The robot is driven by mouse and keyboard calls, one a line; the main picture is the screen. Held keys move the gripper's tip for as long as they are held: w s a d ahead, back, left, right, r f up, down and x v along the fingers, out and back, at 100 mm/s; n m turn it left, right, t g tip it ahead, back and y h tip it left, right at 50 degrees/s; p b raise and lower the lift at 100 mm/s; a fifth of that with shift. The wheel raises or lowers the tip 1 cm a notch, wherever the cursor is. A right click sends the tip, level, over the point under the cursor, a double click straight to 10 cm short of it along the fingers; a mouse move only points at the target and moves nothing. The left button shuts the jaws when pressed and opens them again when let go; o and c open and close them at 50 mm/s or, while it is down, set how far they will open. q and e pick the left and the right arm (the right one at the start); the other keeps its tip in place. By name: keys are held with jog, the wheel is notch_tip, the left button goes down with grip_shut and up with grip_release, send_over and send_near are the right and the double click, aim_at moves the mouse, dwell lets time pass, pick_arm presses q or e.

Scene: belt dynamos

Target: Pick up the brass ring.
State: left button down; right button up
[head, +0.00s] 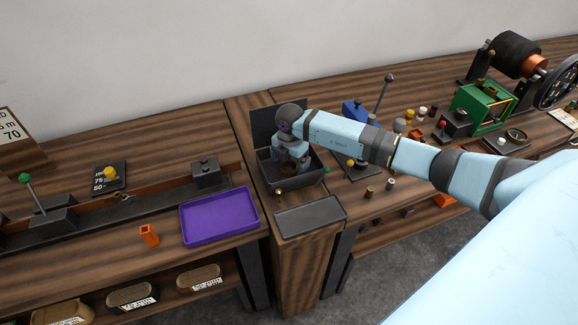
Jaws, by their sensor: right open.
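My right arm reaches in from the right, and its gripper (290,166) points down into an open dark box (313,178) on the bench. The jaws are open, but the fingertips are small and partly hidden by the wrist and the box wall. Something brownish shows at the jaws; I cannot tell whether it is the brass ring. A small brass-coloured piece (122,197) lies on the dark rail at the left. A round ring-like part (516,134) sits on a dark plate at the far right. My left gripper is not in view.
An empty dark tray (310,216) lies in front of the box, and a purple tray (219,217) to its left. A blue block (355,111), an upright lever (384,95) and several small cylinders stand behind and right of my arm. A green dynamo (480,107) is farther right.

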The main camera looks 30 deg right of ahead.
jog(key=shift+f, duration=0.45)
jog(key=shift+c, duration=0.2)
jog(key=c, duration=1)
jog(key=shift+c, duration=0.2)
jog(key=shift+r, duration=0.2)
